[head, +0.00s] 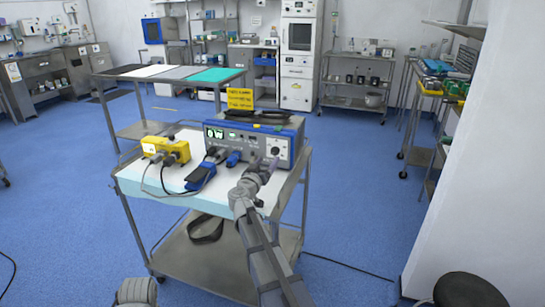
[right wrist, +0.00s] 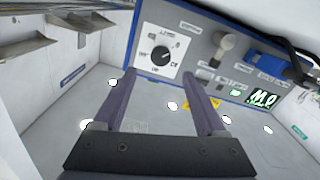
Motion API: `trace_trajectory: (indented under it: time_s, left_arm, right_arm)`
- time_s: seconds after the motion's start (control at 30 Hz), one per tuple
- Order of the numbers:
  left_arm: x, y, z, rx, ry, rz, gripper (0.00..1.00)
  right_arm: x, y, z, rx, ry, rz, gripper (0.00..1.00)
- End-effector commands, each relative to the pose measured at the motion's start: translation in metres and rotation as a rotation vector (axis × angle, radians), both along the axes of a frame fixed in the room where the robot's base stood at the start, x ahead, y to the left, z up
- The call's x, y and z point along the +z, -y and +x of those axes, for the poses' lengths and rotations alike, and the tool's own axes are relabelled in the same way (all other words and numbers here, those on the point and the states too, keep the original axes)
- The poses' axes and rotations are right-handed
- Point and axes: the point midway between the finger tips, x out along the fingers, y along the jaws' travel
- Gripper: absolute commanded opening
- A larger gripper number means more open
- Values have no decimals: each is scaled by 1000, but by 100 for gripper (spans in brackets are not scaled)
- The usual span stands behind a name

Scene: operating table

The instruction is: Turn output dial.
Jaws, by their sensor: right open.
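The output dial (head: 276,151) is a black round knob on a white plate at the right end of the front panel of a blue-and-grey device (head: 297,134). In the right wrist view the dial (right wrist: 162,55) shows just beyond and between the fingertips, with a scale printed around it. My right gripper (head: 264,168) is in front of the panel, just below and left of the dial in the head view. Its two fingers (right wrist: 160,74) are apart with nothing between them. I see no contact with the dial. My left gripper is not in view.
The device stands on a white-topped cart (head: 130,176). A yellow unit (head: 165,149) and a blue foot pedal (head: 201,175) with cables lie left of my gripper. A grey connector (right wrist: 227,45) sticks out of the panel beside the dial. A yellow sign (head: 240,98) stands behind.

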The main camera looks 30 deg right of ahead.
Motion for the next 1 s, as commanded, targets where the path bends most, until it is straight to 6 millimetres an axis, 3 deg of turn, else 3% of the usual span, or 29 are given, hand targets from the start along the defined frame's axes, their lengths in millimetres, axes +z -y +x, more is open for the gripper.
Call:
trace_trajectory:
  time_s: [0.43,0.77,1.0]
  left_arm:
    - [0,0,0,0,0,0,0]
    - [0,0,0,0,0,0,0]
    - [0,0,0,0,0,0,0]
  right_arm:
    - [0,48,43,0,1,0,74]
    - [0,53,46,3,2,0,74]
    - [0,53,46,2,1,0,49]
